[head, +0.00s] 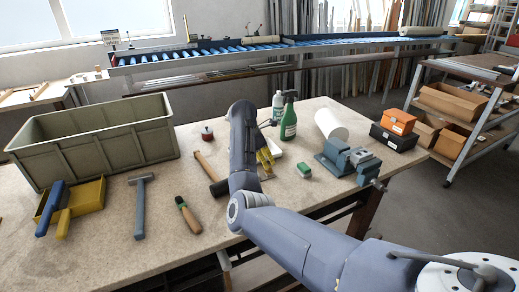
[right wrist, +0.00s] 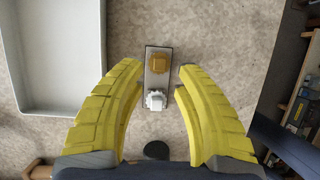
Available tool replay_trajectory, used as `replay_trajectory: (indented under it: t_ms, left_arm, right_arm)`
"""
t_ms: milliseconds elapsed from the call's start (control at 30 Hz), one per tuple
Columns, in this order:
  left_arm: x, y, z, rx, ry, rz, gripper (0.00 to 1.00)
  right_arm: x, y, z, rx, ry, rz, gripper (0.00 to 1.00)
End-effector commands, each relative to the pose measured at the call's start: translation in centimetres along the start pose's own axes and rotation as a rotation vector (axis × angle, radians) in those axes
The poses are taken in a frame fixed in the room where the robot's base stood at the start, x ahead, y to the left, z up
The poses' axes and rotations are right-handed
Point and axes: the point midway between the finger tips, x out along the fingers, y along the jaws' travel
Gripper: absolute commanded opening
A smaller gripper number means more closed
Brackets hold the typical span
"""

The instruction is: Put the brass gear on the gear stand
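In the right wrist view a narrow grey metal plate, apparently the gear stand (right wrist: 158,81), lies on the worktop. A brass-coloured gear (right wrist: 159,63) sits at its far end and a whitish gear (right wrist: 156,101) at its near end. My right gripper (right wrist: 157,78) is open, with its yellow fingers on either side of the plate and nothing held between them. In the head view the right gripper (head: 265,160) points down at the worktop, and my arm partly hides it; the gears cannot be made out there. My left gripper is not in view.
A pale tray (right wrist: 50,105) lies left of the plate. The worktop (head: 120,260) holds a grey crate (head: 95,142), a mallet (head: 205,167), a green spray bottle (head: 289,118), a green-and-white block (head: 304,171) and a blue-grey vise (head: 345,160). The front centre-left is clear.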

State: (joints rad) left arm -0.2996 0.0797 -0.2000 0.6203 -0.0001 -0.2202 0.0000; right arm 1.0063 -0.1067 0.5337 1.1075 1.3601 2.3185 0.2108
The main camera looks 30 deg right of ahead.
Motion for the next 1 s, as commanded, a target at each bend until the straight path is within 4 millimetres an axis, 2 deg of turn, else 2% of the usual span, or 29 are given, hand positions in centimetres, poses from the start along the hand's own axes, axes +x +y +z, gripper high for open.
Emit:
replay_trajectory:
  t_ms: [33, 200, 433, 700, 1000]
  left_arm:
    - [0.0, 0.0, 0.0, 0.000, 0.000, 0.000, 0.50]
    - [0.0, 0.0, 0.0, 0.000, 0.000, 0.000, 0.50]
    - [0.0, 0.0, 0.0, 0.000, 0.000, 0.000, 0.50]
    - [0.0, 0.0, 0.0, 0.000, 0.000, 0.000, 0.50]
    - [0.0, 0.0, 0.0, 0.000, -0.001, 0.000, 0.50]
  right_arm:
    - [-1.2, 0.1, -0.1, 0.001, 0.002, 0.004, 0.32]
    - [-4.0, 0.1, -0.1, 0.000, 0.002, 0.003, 0.32]
    - [-6.8, 0.0, 0.0, 0.001, 0.001, 0.002, 0.32]
    - [-8.0, 0.0, 0.0, 0.000, 0.000, 0.000, 0.32]
    - [-8.0, 0.0, 0.0, 0.000, 0.000, 0.000, 0.32]
